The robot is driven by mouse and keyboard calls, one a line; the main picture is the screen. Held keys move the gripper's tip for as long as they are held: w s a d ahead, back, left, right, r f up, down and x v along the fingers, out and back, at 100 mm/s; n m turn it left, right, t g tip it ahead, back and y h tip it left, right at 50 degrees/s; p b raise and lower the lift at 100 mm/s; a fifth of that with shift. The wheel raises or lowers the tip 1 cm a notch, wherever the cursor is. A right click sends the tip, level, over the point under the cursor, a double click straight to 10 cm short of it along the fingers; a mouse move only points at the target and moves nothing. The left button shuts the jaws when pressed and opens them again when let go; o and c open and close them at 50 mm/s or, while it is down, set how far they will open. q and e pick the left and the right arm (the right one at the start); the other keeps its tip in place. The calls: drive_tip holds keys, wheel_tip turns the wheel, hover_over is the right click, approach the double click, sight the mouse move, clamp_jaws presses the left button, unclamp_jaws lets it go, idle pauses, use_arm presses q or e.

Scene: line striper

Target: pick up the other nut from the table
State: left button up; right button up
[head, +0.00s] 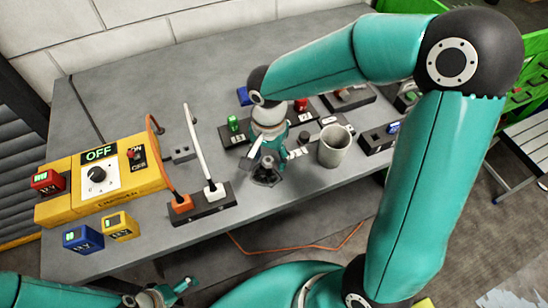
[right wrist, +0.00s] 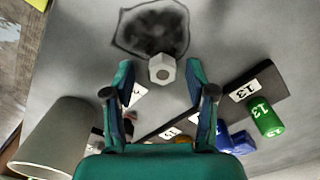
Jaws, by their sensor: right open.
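A pale grey hexagonal nut (right wrist: 162,68) lies on the grey table (head: 310,195), seen in the right wrist view at the edge of a dark round stain (right wrist: 152,30). My right gripper (head: 266,168) is open and points down over the table. In the wrist view its fingertips (right wrist: 160,72) stand to either side of the nut, apart from it. In the head view the gripper mostly hides the nut. My left gripper (head: 180,289) is partly in view at the bottom left, away from the nut; its jaw opening is unclear.
A grey mug (head: 334,147) stands close to the right gripper and shows in the wrist view (right wrist: 55,140). A dark rack with a green labelled block (right wrist: 265,118) lies nearby. A power strip (head: 203,205), a yellow control box (head: 135,150) and coloured blocks are on the left.

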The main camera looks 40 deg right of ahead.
clamp_jaws()
drive_tip(key=shift+r, duration=0.15)
